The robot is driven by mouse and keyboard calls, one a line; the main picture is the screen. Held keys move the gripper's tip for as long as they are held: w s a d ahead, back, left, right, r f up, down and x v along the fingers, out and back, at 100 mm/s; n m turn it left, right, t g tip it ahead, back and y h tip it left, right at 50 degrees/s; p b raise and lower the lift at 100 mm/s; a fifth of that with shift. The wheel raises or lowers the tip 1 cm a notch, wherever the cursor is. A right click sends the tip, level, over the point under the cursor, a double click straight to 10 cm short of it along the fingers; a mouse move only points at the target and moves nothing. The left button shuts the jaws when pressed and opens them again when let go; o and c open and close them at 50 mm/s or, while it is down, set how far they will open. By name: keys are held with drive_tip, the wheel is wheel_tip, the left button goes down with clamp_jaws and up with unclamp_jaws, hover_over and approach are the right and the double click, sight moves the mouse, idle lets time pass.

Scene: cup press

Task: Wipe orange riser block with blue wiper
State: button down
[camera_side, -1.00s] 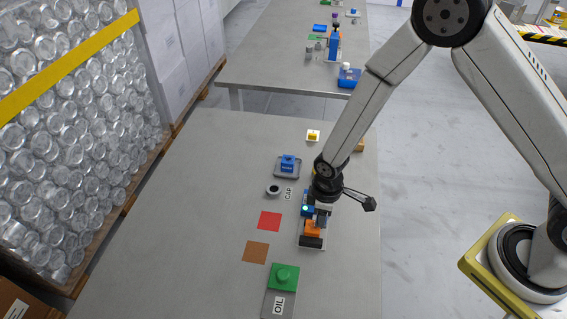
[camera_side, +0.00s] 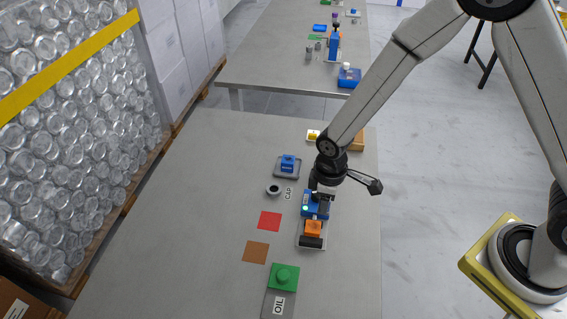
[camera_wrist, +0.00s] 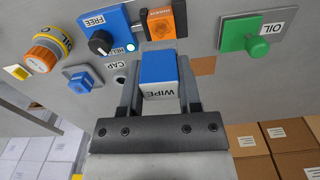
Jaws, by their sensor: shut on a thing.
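In the wrist view my gripper (camera_wrist: 160,92) is shut on the blue wiper (camera_wrist: 157,68), a blue block with a pale face marked WIPE. In the side view my gripper (camera_side: 322,188) is above the far end of the blue unit, and the wiper is hard to make out there. The orange riser block (camera_side: 313,228) sits in front of the blue unit, beside a dark block. It also shows at the top of the wrist view (camera_wrist: 164,20), apart from the wiper.
A blue unit (camera_side: 315,203) with a knob and a green light is beside the riser. A grey tray (camera_side: 276,174) holds a blue piece, near a dark round CAP part (camera_side: 273,190). A green OIL block (camera_side: 283,278) stands in front. Red (camera_side: 269,221) and brown (camera_side: 256,252) squares lie left.

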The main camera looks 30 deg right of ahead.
sight(315, 227)
drive_tip(key=shift+f, duration=0.2)
idle(0.3)
drive_tip(key=shift+f, duration=3.7)
drive_tip(key=shift+w+a, duration=0.2)
drive_tip(key=shift+w, duration=0.05)
drive_tip(key=shift+w+a+f, duration=0.25)
drive_tip(key=shift+w+a, duration=0.95)
drive_tip(key=shift+a, duration=0.05)
drive_tip(key=shift+s+d+r, duration=0.15)
drive_tip(key=shift+s+d, duration=1.4)
drive_tip(key=shift+w+a+r, duration=0.1)
drive_tip(key=shift+r, duration=3.9)
